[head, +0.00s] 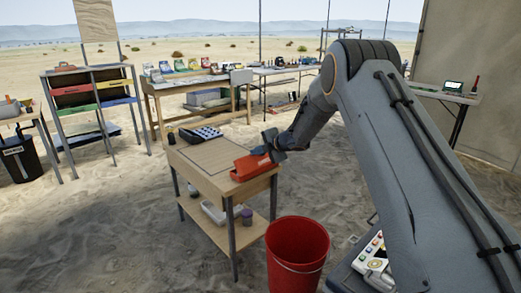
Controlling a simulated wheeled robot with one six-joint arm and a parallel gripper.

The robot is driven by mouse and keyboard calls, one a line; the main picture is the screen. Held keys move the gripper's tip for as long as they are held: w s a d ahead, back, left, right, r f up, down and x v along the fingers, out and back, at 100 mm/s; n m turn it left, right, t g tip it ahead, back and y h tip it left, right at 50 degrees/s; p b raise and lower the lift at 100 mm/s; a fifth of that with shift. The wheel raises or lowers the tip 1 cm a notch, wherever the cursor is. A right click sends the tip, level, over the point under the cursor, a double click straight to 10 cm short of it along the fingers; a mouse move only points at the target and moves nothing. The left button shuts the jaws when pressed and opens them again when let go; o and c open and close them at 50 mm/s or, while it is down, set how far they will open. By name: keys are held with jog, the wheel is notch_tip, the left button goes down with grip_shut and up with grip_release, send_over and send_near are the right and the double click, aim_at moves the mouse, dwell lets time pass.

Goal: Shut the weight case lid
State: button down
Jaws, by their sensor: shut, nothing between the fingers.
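An orange-red case (247,168), which I take to be the weight case, sits at the front right of the small wooden table (205,155). An orange part stands up at its back right, close to my gripper; it may be its lid, but the view is too small to be sure. My gripper (271,146) is shut and empty at the case's right end. It hides part of the case, and I cannot tell whether it touches it.
A dark tray with round pale spots (200,134) and a small dark item (171,138) are at the table's back. The tabletop's middle is clear. A red bucket (297,255) stands on the sand by the table's front.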

jog(key=shift+w+a+r+p, duration=0.15)
jog(key=shift+w+a+p, duration=0.15)
jog(key=shift+w+a, duration=0.25)
jog(key=shift+w+a+f+b, duration=0.3)
jog(key=shift+w+a, duration=0.5)
jog(key=shift+w, duration=0.2)
jog(key=shift+w+a+f+b, duration=0.25)
jog(key=shift+w+a, duration=0.5)
jog(key=shift+w, duration=0.2)
jog(key=shift+r, duration=0.1)
